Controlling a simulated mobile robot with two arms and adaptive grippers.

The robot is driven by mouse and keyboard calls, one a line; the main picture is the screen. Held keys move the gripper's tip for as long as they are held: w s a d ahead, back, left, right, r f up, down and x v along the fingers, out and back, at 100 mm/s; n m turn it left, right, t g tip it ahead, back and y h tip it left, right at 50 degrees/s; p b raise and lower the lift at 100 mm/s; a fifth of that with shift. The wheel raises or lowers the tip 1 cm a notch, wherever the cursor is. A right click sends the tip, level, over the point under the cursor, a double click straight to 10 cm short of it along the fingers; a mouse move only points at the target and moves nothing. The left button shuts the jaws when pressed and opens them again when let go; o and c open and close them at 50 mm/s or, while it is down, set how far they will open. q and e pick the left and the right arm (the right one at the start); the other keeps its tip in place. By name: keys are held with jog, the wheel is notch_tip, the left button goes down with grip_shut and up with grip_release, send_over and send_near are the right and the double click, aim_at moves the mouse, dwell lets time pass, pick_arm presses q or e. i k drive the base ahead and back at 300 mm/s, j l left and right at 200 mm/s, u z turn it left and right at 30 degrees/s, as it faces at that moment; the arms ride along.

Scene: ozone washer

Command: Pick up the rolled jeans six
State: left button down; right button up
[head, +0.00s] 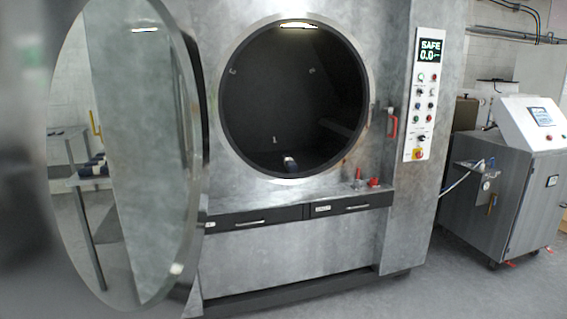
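A small dark blue and white roll (290,164), which looks like rolled jeans, lies at the bottom front of the open round washer drum (290,110). Several dark blue rolls (94,168) appear on a light table (62,186) within the outline of the washer door (140,120). I cannot tell whether that is a reflection or a view through the door. No number shows on any roll, so I cannot tell which is six. Neither of my grippers is in view.
The round door stands open on the left. Red small parts (374,183) sit on the ledge at the drum's lower right, above two drawers (350,205). A control panel (421,95) reads SAFE. A wheeled grey cabinet (515,195) stands right. The floor (400,298) in front is clear.

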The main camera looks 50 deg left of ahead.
aim_at(289, 163)
jog(key=i+j+u, duration=0.2)
jog(key=i+u, duration=0.75)
jog(key=i+l+u, duration=0.25)
jog(key=i+u, duration=0.2)
jog(key=i, duration=0.1)
